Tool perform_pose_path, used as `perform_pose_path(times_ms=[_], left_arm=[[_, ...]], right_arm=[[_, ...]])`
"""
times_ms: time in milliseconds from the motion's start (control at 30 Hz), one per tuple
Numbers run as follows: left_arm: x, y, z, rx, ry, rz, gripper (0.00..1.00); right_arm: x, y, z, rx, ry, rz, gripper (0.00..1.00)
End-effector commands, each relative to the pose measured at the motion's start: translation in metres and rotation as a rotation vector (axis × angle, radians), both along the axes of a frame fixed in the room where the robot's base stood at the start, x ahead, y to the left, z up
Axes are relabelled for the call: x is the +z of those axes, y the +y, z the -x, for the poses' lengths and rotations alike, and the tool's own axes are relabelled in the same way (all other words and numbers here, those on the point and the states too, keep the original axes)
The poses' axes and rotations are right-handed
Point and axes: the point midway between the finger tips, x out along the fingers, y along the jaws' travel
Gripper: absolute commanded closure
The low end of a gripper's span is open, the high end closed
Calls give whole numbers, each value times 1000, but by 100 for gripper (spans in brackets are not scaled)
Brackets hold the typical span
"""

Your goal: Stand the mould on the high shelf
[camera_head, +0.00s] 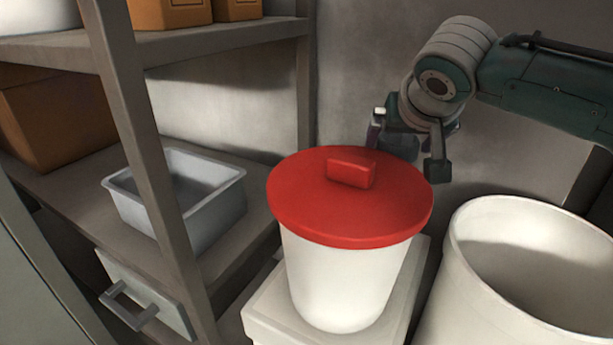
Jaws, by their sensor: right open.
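The high shelf (235,34) is at the top left and bears orange boxes and a white rounded thing. Nothing in view is clearly a mould; a grey open rectangular pan (142,205) stands upright on the shelf below, behind a post, and I cannot tell whether it is the mould. My right gripper (408,152) is open, with nothing seen between its fingers. It is to the right of the shelving, by the far side of a red-lidded white bucket, whose lid hides part of it. My left gripper is out of view.
The white bucket (340,285) with its red lid (350,220) stands on a pale block (270,312). A large open white tub (475,305) is at the lower right. A grey panel with a handle (165,300) is below the pan. A shelf post (150,150) stands in front.

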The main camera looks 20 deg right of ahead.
Motion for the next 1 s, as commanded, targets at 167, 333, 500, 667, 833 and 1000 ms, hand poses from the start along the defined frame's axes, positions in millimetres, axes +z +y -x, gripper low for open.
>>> perform_pose_path(times_ms=[167,333,500,667,833,1000], left_arm=[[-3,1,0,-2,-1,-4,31],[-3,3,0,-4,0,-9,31],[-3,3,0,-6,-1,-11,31],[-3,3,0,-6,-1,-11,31],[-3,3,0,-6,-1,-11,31],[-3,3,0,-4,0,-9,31]], right_arm=[[-4,-2,-4,1,0,0,0],[-4,-2,-4,1,0,0,2],[-4,-2,-4,1,0,0,21],[-4,-2,-4,1,0,0,39],[-4,-2,-4,1,0,0,58],[-4,-2,-4,1,0,0,78]])
